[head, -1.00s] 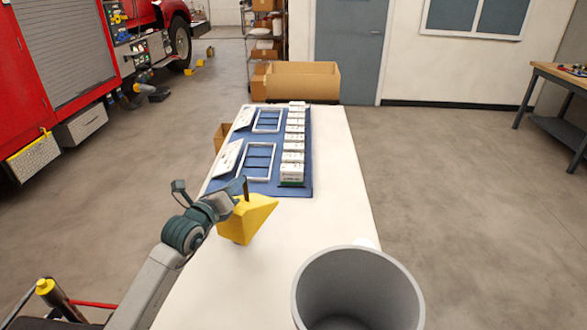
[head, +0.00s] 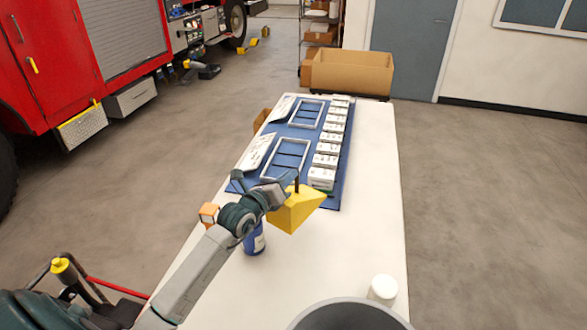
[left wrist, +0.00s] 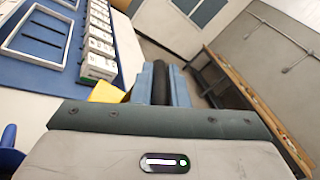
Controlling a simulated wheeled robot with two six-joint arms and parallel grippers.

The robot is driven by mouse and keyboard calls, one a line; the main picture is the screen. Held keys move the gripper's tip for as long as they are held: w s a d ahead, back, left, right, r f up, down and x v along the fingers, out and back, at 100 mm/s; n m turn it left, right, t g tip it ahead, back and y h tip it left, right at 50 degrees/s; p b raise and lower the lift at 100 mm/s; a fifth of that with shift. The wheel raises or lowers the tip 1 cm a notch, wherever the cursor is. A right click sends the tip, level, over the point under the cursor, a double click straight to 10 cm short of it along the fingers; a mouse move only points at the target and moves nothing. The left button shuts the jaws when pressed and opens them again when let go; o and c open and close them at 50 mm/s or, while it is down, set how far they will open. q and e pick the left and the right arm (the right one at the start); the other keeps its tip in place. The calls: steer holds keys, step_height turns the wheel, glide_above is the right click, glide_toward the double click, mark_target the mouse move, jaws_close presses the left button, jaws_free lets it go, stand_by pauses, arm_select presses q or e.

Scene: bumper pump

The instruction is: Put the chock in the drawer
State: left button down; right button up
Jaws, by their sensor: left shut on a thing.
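The yellow wedge-shaped chock (head: 297,210) is held above the white table (head: 375,235). My left gripper (head: 294,188) is shut on the dark upright handle on top of the chock. In the left wrist view, a bit of the yellow chock (left wrist: 106,92) shows beside the left gripper's fingers (left wrist: 160,85), with the dark handle between them. A grey drawer-like box (head: 131,97) sits low on the red truck's side at the left; it looks shut, but I cannot tell for sure that it is the drawer. My right gripper is out of view.
A blue mat (head: 335,195) with frames and several white boxes covers the table's far part. A blue can (head: 254,240), an orange box (head: 209,213), a white-lidded jar (head: 383,289) and a grey bin (head: 345,316) are nearer. Open floor (head: 150,185) lies between table and truck.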

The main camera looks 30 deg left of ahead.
mark_target(295, 193)
arm_select(q)
step_height(295, 193, down, 8)
steer(key=b, duration=0.3)
steer(key=shift+w+f, duration=0.15)
steer(key=shift+f, duration=0.1)
step_height(295, 193, down, 4)
steer(key=b, duration=0.2)
steer(key=shift+r+b, duration=0.2)
steer(key=shift+b, duration=0.15)
steer(key=shift+f+b, duration=0.3)
steer(key=shift+f, duration=0.15)
steer(key=shift+r, duration=0.1)
steer(key=c, duration=1.7)
jaws_free()
steer(key=shift+f, duration=0.3)
steer(key=shift+o, duration=1.3)
steer(key=shift+s+r, duration=0.1)
steer(key=shift+s, duration=0.1)
